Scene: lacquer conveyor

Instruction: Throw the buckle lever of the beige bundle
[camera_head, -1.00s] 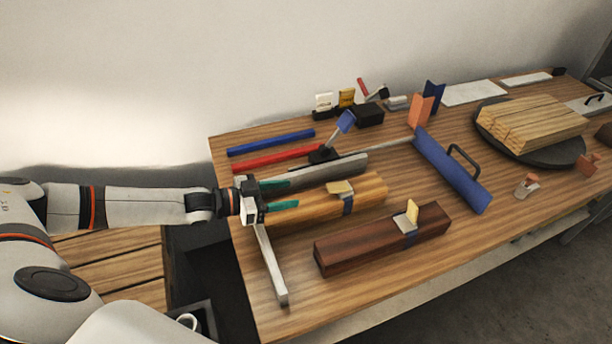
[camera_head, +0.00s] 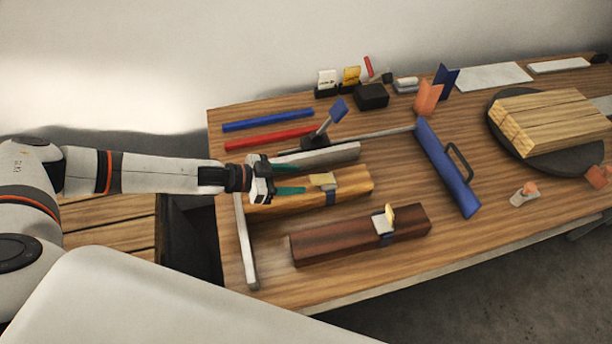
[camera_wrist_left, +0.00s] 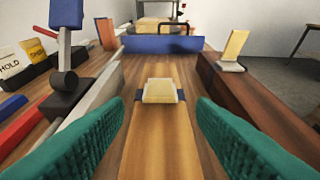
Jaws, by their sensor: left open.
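The light, beige-brown wooden bundle (camera_head: 355,183) lies on the bench between a grey rail and the dark bundle. A blue strap (camera_head: 331,198) crosses it, with a cream buckle lever (camera_head: 322,180) on top. In the left wrist view, the lever (camera_wrist_left: 160,91) lies low over the strap, centred ahead of my fingers. My left gripper (camera_head: 302,177) is open over the left part of the light bundle, its green fingers pointing toward the lever. The fingertips (camera_wrist_left: 160,112) are apart and the lever is not between them. My right gripper is not in view.
The dark red-brown bundle (camera_head: 345,241) lies in front, its buckle lever (camera_head: 390,214) raised. A grey rail (camera_head: 340,155) and a blue-handled lever (camera_head: 337,110) stand behind. A blue plate with a handle (camera_head: 445,170) stands to the right. Pale slats (camera_head: 550,120) rest on a dark disc (camera_head: 508,148).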

